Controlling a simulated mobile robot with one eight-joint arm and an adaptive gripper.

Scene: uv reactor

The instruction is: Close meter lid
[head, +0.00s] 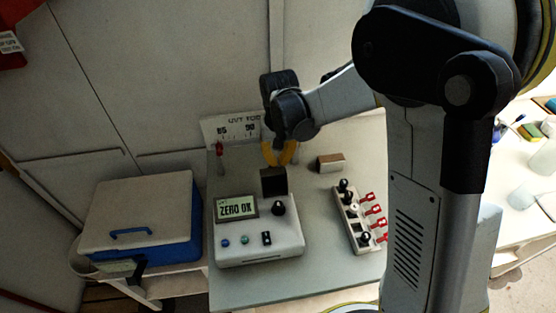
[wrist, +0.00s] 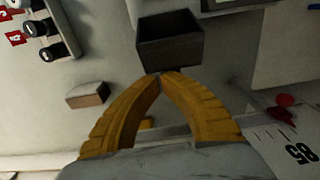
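The meter (head: 258,240) is a white box on the bench with a display reading ZERO OK, a black knob and small buttons. A dark, box-like piece (head: 273,181), which looks like its lid, stands up at the meter's back edge. In the wrist view this dark piece (wrist: 170,45) looks hollow, with its opening visible. My gripper (head: 280,161) has orange fingers and is just behind the dark piece. In the wrist view the fingertips (wrist: 163,75) meet close to its near edge, with nothing seen between them. I cannot tell whether they touch it.
A rack with black-capped vials (head: 352,215) and red tags stands right of the meter. A small brown-and-grey block (head: 330,162) lies behind it. A blue cooler with a pale lid (head: 140,215) is at left. A scale board (head: 232,131) stands behind. Bare bench lies between meter and rack.

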